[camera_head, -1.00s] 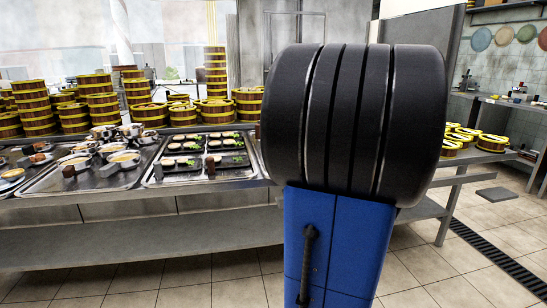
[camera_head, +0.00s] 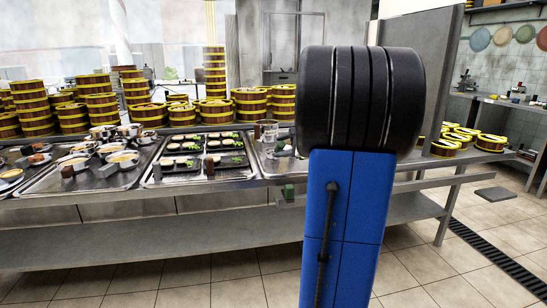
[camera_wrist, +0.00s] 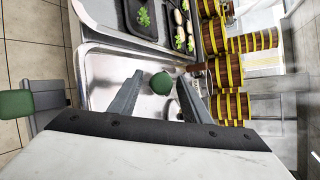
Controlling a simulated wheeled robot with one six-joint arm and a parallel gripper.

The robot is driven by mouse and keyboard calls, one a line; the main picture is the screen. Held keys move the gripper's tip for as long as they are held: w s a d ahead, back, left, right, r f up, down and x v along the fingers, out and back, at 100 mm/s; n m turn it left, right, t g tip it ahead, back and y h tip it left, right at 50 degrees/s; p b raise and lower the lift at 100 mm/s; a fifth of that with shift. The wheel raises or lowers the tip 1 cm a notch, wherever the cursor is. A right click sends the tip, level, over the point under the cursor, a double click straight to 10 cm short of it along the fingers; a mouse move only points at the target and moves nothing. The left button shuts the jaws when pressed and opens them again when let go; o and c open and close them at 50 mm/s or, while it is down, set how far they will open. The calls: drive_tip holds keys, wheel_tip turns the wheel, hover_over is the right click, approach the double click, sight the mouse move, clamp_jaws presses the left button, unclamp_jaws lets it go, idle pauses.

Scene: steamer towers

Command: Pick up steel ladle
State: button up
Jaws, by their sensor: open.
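My gripper (camera_wrist: 160,77) is open in the wrist view, with its two grey fingers spread above a metal tray (camera_wrist: 99,62). A round green thing (camera_wrist: 161,84) shows between the fingertips. A shiny curved metal piece (camera_wrist: 173,109) lies beside the right finger and may be part of the steel ladle; the finger partly covers it, and I cannot make out a whole ladle.
Stacked steamers (camera_head: 215,75) stand along the back of the counter. Trays of plated food (camera_head: 200,160) and bowls (camera_head: 120,160) fill its left side. A clear container (camera_head: 265,131) stands near my arm. A small green block (camera_head: 289,190) is at the front edge. The floor in front is clear.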

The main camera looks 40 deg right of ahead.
drive_tip(key=shift+w+f, duration=0.25)
drive_tip(key=shift+w, duration=0.25)
drive_tip(key=shift+c, duration=0.6)
clamp_jaws()
drive_tip(key=shift+r, duration=0.15)
